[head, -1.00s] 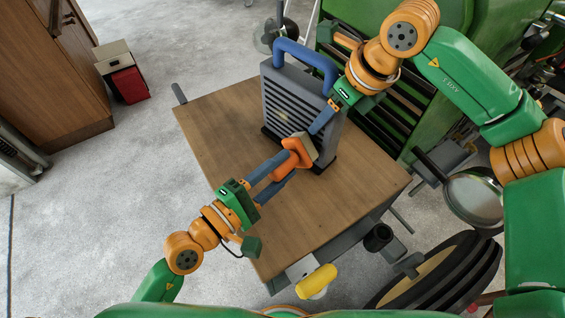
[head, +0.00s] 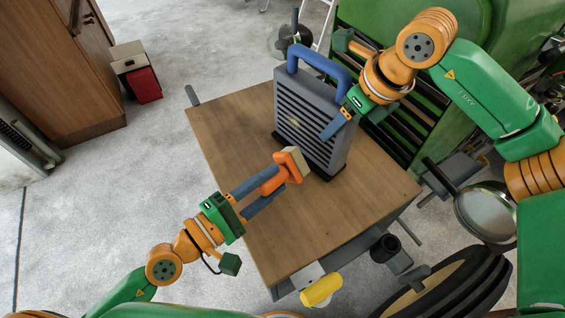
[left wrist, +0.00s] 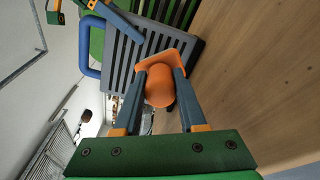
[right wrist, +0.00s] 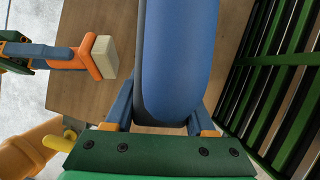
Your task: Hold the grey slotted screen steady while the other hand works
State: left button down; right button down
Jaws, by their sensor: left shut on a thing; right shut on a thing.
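The grey slotted screen (head: 305,125) stands upright on the wooden table, with a blue handle (head: 320,58) on top. A small yellowish patch shows on its slats. My right gripper (head: 338,124) is shut on the screen's upper right side, one finger across the front. In the right wrist view the blue handle (right wrist: 180,60) fills the middle and hides the grip. My left gripper (head: 276,184) is shut on the orange handle of a block tool (head: 292,163) with a pale block, held in front of the screen and apart from it. The left wrist view shows the orange handle (left wrist: 160,88) between the fingers.
The wooden table (head: 300,235) is clear in front of the screen. A green slatted machine body (head: 400,130) stands close behind on the right. A round pan-like metal part (head: 485,210) and a wheel (head: 450,285) are at the right. A yellow grip (head: 321,290) sticks out at the near edge.

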pick_arm(q)
jog(key=shift+w+a+f, duration=0.1)
jog(key=shift+w+a, duration=0.4)
jog(key=shift+m+g+h, duration=0.3)
jog(key=shift+h, duration=0.1)
jog(key=w+a+r, duration=0.2)
jog(key=w+a, duration=0.1)
jog(key=shift+w+a+r, duration=0.1)
jog(key=shift+a+r, duration=0.1)
jog(key=shift+a, duration=0.1)
jog(key=shift+x, duration=1.45)
jog(key=shift+w+d+r, duration=0.15)
jog(key=shift+w+d, duration=0.4)
jog(key=shift+w, duration=0.35)
